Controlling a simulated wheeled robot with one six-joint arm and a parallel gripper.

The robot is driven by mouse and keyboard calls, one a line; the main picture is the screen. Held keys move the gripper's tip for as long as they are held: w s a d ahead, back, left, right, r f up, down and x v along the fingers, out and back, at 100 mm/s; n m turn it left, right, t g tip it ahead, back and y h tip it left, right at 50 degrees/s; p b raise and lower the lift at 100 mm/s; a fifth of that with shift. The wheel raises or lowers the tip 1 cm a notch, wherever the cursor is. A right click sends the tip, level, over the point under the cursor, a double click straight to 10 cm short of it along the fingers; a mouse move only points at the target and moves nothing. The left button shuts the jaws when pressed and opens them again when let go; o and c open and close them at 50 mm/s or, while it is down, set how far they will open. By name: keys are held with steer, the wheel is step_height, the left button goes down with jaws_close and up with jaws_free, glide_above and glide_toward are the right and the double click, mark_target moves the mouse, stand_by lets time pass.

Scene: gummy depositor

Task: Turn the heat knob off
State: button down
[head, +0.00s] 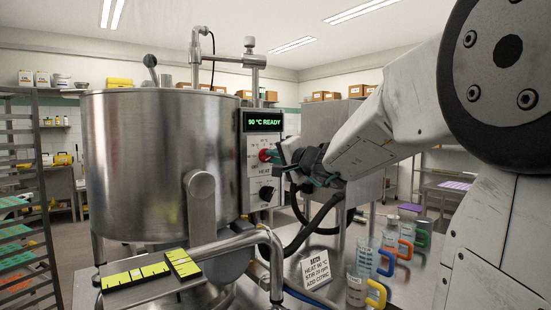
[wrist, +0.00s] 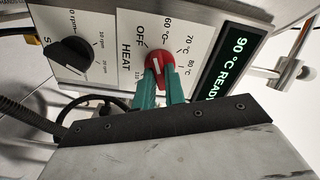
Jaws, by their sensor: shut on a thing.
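The red heat knob (wrist: 159,62) sits on a white panel marked HEAT, with OFF, 60, 70 and 80 °C labels around it. A short white mark shows on its face, but which label it points to is hard to tell. In the head view the knob (head: 264,155) is partly hidden by my gripper (head: 275,156). In the wrist view the green fingers of my gripper (wrist: 161,78) are closed on the knob from both sides. The display (head: 264,122) beside it reads 90 °C READY.
A black stir-speed knob (wrist: 72,55) is beside the heat panel. A large steel kettle (head: 135,165) stands left of the control box. A recipe card (head: 318,268) and several jugs with coloured handles (head: 362,257) stand on the bench below my arm. A black hose hangs under the box.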

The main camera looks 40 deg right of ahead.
steer(key=shift+f+n, duration=0.1)
steer(key=shift+n, duration=2.1)
steer(key=c, duration=1.5)
jaws_free()
steer(key=shift+o, duration=0.2)
steer(key=shift+s, duration=0.1)
steer(key=s, duration=0.7)
steer(key=shift+s, duration=0.3)
steer(key=shift+d, duration=0.1)
